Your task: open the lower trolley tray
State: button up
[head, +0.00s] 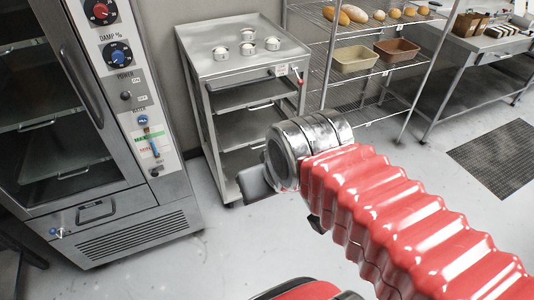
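The metal trolley (215,72) stands in the middle of the head view, with its open front facing me. Its upper tray (262,104) shows as a thin front edge with a small handle. A lower tray (250,147) sits beneath it, pushed into the frame. Its right part is hidden behind my wrist. My gripper (255,181) is in front of the trolley's lower part, below the lower tray's edge in the picture. One grey finger shows clearly. The other is hidden, so I cannot see the gap or any contact.
An oven cabinet (90,215) with a control panel stands close on the left. A wire rack (335,92) with loaves and two tins stands right of the trolley. A steel table (480,50) is at far right. The floor by the mat (495,160) is clear.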

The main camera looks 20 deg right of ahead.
aim_at(241, 128)
jog(key=k, duration=1)
jog(key=z, duration=0.25)
jog(key=i, duration=0.35)
jog(key=z, duration=0.7)
jog(key=i, duration=1.5)
jog(key=u, duration=0.6)
jog(key=i, duration=0.5)
jog(key=u, duration=0.35)
